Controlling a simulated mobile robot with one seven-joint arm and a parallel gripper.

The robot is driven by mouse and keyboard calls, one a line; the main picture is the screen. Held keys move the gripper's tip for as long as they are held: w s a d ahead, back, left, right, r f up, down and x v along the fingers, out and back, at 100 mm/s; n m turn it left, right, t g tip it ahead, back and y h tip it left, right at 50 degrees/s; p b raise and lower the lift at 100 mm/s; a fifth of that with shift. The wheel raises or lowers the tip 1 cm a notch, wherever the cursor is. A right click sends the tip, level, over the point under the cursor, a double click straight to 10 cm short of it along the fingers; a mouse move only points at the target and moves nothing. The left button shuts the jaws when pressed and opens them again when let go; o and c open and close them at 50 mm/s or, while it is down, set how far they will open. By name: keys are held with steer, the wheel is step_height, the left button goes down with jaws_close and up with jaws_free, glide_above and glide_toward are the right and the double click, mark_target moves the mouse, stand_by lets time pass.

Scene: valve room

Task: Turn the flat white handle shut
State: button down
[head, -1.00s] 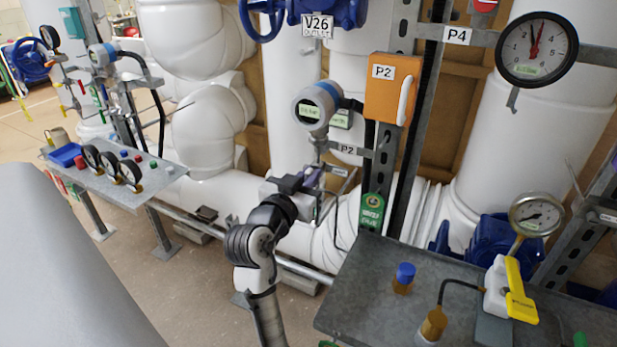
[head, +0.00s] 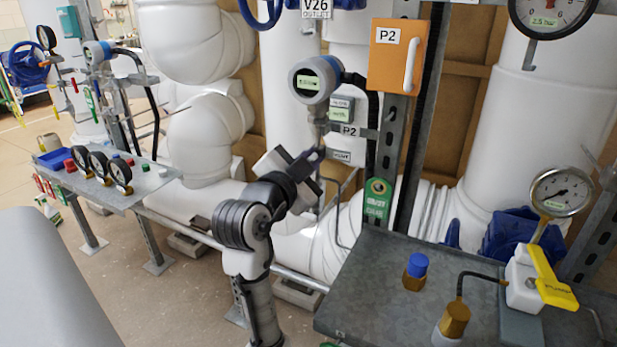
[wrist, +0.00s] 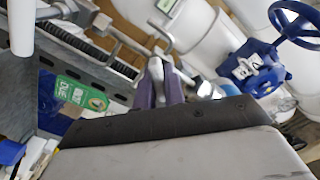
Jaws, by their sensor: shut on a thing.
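My gripper (head: 316,156) is at the thin pipework below the round P2 gauge (head: 316,80). In the wrist view, its two purple fingers (wrist: 160,88) are closed on a narrow, pale, flat piece, which I take for the white handle (wrist: 155,68). Only its end shows between the fingers. In the head view, my gripper hides the handle. How far the handle is turned cannot be told.
An orange P2 box (head: 397,50) is at upper right of my gripper. A green tag (head: 377,198) hangs on the metal post. A grey shelf (head: 375,280) with a yellow-levered valve (head: 540,280) stands at front right. White pipes (head: 205,130) lie behind.

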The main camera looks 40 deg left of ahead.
steer(key=m+b, duration=0.1)
steer(key=m, duration=0.1)
steer(key=m+b, duration=0.1)
steer(key=b, duration=0.1)
steer(key=m+b, duration=0.2)
steer(key=shift+f+m, duration=0.3)
steer(key=shift+f, duration=0.05)
steer(key=shift+d+r+m+b, duration=0.1)
steer(key=shift+m+b, duration=1.75)
steer(key=shift+m, duration=0.15)
steer(key=c, duration=1.5)
jaws_free()
steer(key=shift+r, duration=0.1)
steer(key=b+v, duration=0.1)
steer(key=v, duration=1.3)
steer(key=shift+w, duration=0.1)
